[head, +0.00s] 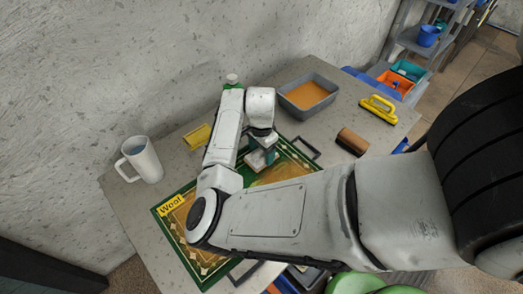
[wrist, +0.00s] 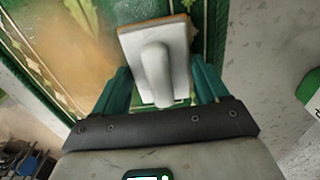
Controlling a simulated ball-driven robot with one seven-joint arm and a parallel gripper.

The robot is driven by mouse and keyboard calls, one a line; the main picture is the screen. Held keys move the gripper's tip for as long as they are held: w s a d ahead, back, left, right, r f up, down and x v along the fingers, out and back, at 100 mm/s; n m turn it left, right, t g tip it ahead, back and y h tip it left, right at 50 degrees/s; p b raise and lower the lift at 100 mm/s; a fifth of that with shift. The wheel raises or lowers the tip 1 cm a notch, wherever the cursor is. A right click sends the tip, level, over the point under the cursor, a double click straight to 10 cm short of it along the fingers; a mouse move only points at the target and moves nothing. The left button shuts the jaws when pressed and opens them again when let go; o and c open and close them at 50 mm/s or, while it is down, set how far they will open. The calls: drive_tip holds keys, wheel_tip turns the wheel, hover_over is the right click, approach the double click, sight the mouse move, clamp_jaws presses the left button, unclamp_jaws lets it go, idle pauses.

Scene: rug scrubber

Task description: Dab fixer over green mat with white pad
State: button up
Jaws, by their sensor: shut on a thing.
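The green mat (head: 166,222) lies on the table, with a tan patterned field, a green border and a yellow "Wool" label. My arm covers much of it in the head view. My gripper (wrist: 160,68) is shut on the white pad (wrist: 172,38) by its upright rounded handle, between teal fingers. The pad has a brownish edge at its far side. It is over the mat near its green border; whether it touches is unclear. In the wrist view the mat (wrist: 40,40) shows a blurred brownish-orange patch left of the pad. A grey tray (head: 333,99) holds orange liquid.
A white mug (head: 141,160) stands at the left and a green-capped bottle (head: 232,80) at the back. A yellow sponge-like block (head: 196,136), a brown-and-tan block (head: 352,141) and a yellow-handled tool (head: 379,109) lie on the table. Dark clips hold the mat edges. Shelves with bins stand behind right.

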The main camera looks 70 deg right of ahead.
drive_tip(key=shift+r+p, duration=0.35)
drive_tip(key=shift+r, duration=1.9)
